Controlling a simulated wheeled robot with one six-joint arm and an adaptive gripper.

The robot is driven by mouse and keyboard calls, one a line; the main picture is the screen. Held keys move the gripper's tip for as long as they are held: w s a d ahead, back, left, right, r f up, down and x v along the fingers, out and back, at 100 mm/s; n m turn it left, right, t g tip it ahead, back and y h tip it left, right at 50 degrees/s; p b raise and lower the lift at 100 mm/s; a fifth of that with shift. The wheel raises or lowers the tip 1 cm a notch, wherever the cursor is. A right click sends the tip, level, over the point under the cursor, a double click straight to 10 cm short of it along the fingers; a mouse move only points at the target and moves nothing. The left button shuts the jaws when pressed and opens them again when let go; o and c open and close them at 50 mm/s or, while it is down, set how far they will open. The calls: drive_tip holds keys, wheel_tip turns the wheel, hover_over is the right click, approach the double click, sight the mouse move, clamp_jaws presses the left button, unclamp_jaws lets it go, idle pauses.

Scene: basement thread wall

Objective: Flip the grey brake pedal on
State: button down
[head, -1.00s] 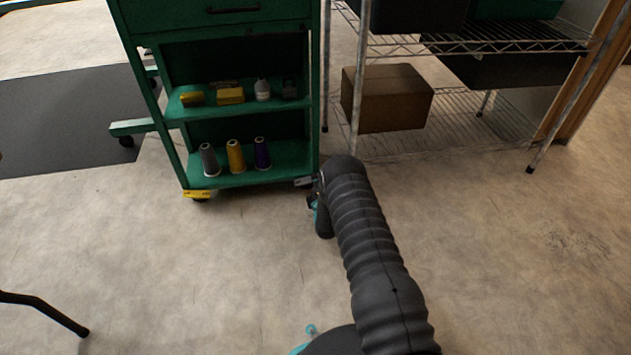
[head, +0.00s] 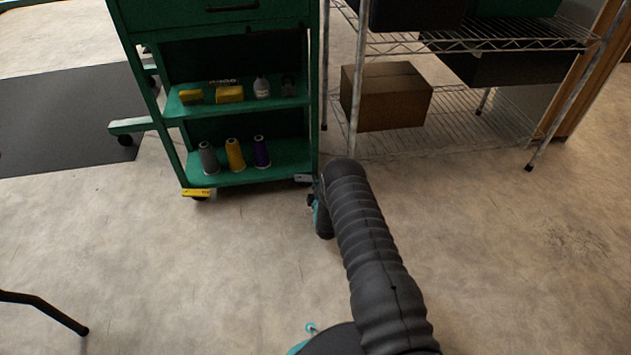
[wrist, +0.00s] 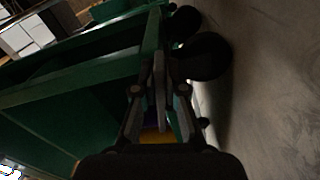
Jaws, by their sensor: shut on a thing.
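The grey brake pedal (head: 304,178) is a small flat tab at the bottom right corner of the green cart (head: 245,178), low over the floor. In the head view my gripper (head: 312,198) is beside it and mostly hidden by my dark arm. In the wrist view my gripper (wrist: 159,90) has its two fingers close together on a thin grey piece (wrist: 159,70), which looks like the pedal seen edge-on. Its tilt is too small and dark to tell.
A yellow pedal (head: 196,193) is at the cart's bottom left corner. Thread spools (head: 235,156) stand on its lower shelf. A wire rack (head: 470,120) holding a cardboard box (head: 388,96) stands right of the cart. The floor (head: 190,280) in front is clear.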

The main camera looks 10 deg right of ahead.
drive_tip(key=c, duration=1.2)
unclamp_jaws()
drive_tip(key=shift+c, duration=0.2)
drive_tip(key=shift+s, duration=0.1)
drive_tip(key=s, duration=1.2)
drive_tip(key=shift+w, duration=0.1)
